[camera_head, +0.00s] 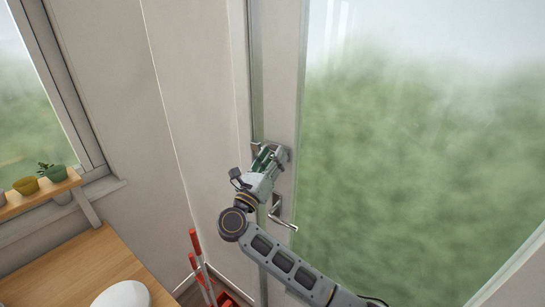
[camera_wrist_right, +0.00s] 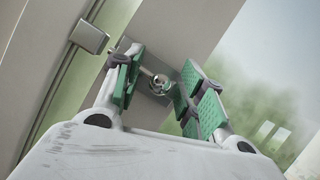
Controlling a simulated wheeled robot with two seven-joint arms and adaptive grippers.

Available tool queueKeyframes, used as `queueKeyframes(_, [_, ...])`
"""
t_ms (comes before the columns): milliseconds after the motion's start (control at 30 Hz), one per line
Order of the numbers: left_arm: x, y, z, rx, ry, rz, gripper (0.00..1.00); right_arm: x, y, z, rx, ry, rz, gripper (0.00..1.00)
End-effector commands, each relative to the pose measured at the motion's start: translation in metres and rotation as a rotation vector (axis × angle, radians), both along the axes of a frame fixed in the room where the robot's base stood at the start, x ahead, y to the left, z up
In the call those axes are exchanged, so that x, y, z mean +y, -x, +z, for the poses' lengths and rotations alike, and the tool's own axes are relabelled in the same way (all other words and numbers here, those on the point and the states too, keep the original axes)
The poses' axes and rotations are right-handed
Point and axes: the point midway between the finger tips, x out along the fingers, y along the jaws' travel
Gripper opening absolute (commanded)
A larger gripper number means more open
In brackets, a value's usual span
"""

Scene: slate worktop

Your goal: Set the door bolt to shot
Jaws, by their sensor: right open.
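The door bolt (camera_wrist_right: 158,83) shows in the right wrist view as a shiny round knob on a metal plate on the door's pale stile. A metal keeper (camera_wrist_right: 88,37) sits on the frame to its upper left, with a visible gap between it and the bolt's plate. My right gripper (camera_wrist_right: 162,88) is open, its green-padded fingers on either side of the knob; I cannot tell whether either touches it. In the head view my right gripper (camera_head: 268,156) is at the bolt and hides most of it. My left gripper is in neither view.
The glazed door (camera_head: 410,150) has a lever handle (camera_head: 281,214) just below my right gripper. A wooden counter (camera_head: 75,270) with a white round object (camera_head: 122,295) is at lower left. A shelf with pots (camera_head: 26,186) is by the window. Red-handled tools (camera_head: 197,248) stand in the corner.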

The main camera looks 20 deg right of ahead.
Motion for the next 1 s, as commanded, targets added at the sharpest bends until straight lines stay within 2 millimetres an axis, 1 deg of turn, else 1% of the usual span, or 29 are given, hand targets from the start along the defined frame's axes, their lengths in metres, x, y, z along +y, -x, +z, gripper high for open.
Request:
queueKeyframes(200, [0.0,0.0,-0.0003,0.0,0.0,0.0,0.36,-0.0001,-0.0002,-0.0004,0.0,0.0,0.0,0.4])
queueKeyframes(233, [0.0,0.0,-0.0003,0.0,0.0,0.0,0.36,-0.0001,-0.0002,-0.0004,0.001,0.001,0.0,0.39])
queueKeyframes(533, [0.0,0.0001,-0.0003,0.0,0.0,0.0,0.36,0.0001,0.0,-0.0004,0.0,0.001,0.0,0.0])
queueKeyframes(833, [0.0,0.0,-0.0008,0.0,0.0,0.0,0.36,0.0003,-0.0002,-0.0005,0.0,0.0,0.0,0.0])
queueKeyframes(1000, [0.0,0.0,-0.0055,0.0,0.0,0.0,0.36,0.0026,-0.0025,-0.001,-0.002,0.0,0.0,0.0])
